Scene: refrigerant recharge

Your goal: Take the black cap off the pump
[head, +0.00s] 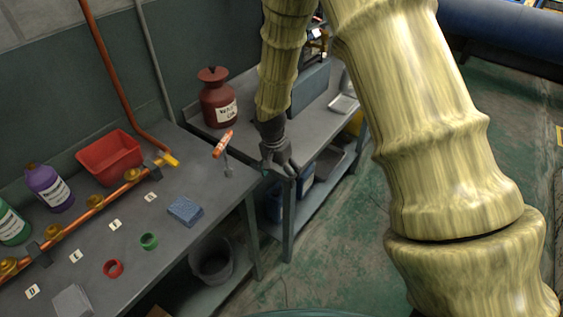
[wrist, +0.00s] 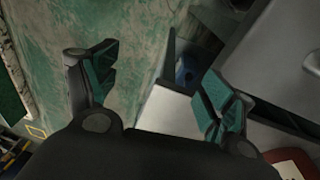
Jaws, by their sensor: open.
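My gripper (head: 280,168) is open and empty, near the front edge of the far bench (head: 318,122), by the corner where the two benches meet. In the wrist view its two green-padded fingers (wrist: 160,82) are spread apart, with green floor and a bench edge behind them. I cannot make out the pump or its black cap clearly in either view. Part of a small orange and dark device (head: 317,40) shows at the back of the far bench, partly hidden by my arm; I cannot tell what it is.
A red-brown can (head: 218,101) and a blue-grey box (head: 309,88) stand on the far bench. The near bench holds a screwdriver (head: 223,145), a red bin (head: 109,158), a blue sponge (head: 185,211) and a copper pipe with brass fittings (head: 99,210). Open floor lies at right.

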